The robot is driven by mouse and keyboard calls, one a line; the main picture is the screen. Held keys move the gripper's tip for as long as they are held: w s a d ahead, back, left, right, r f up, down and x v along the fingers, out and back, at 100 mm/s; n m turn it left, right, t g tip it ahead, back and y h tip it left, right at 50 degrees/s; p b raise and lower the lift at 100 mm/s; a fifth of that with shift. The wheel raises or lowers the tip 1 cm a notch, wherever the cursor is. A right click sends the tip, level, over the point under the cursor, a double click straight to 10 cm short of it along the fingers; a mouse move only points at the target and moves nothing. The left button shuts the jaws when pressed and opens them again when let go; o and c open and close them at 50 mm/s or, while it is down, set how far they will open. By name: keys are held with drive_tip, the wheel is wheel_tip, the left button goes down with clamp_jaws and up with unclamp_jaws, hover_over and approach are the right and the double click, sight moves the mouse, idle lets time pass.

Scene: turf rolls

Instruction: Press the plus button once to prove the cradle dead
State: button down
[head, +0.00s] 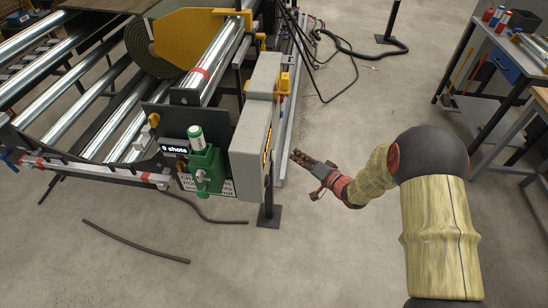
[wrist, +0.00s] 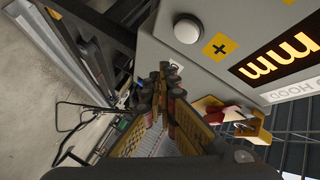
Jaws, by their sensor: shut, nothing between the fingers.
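The plus button, a round white button (wrist: 187,27), sits on the face of a grey control box beside a yellow plus label (wrist: 220,46) in the wrist view. To its right is a dark display with amber "mm" (wrist: 283,57). In the head view the grey box (head: 251,130) stands at the near end of the roller cradle (head: 85,90); its face is nearly edge-on and the button cannot be made out. My gripper (head: 298,156) is right of that face, apart from it. In the wrist view its shut, empty fingers (wrist: 165,85) lie below and left of the button.
A green unit (head: 203,170) with a "0 shots" display (head: 174,150) is left of the box. A yellow-red fitting (wrist: 240,115) is below the panel in the wrist view. A dark hose (head: 135,243) lies on the floor. Workbenches (head: 505,70) stand right; floor between is open.

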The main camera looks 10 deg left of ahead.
sight(272, 156)
drive_tip(key=shift+a, duration=2.1)
drive_tip(key=shift+a, duration=0.4)
drive_tip(key=shift+a, duration=0.45)
idle(0.5)
drive_tip(key=shift+d+p, duration=0.3)
drive_tip(key=shift+d, duration=0.55)
